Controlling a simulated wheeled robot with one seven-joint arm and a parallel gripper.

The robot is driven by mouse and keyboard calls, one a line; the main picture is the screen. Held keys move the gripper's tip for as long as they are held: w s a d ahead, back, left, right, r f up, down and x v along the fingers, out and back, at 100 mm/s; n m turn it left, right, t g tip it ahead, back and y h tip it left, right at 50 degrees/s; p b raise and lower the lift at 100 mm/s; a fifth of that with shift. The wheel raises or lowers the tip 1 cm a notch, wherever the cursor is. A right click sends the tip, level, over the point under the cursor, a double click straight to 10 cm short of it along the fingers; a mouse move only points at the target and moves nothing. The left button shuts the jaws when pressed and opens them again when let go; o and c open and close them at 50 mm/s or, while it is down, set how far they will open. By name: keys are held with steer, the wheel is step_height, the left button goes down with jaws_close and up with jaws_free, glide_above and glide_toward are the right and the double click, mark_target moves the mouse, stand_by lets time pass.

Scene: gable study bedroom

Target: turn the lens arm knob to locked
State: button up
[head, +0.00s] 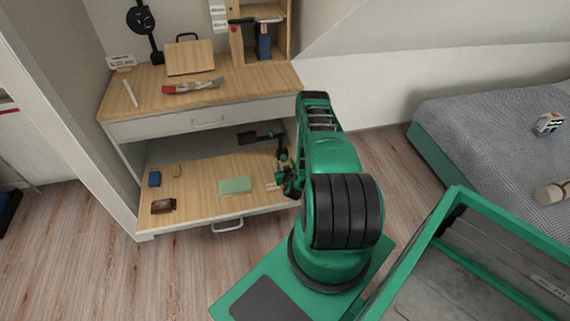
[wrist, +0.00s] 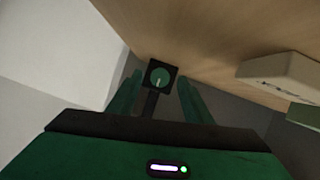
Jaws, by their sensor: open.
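The knob (wrist: 160,77) shows in the wrist view as a round green dial on a square black plate, with a pale pointer line from its middle toward the lower edge. A dark stem runs below the plate. My gripper (wrist: 160,92) is open, with one green finger on each side of the knob; I cannot tell whether either touches it. In the head view my gripper (head: 289,184) is low at the right end of the lower wooden shelf. The knob cannot be made out there. A black jointed arm (head: 262,136) stands just behind my gripper.
A white label block (wrist: 282,77) lies to the right in the wrist view. A pale green block (head: 235,185), a blue block (head: 154,179) and a brown item (head: 163,206) lie on the shelf (head: 205,206). The desk drawer (head: 205,119) overhangs behind. A bed (head: 490,130) stands right.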

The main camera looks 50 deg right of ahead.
steer(key=shift+x, duration=1.1)
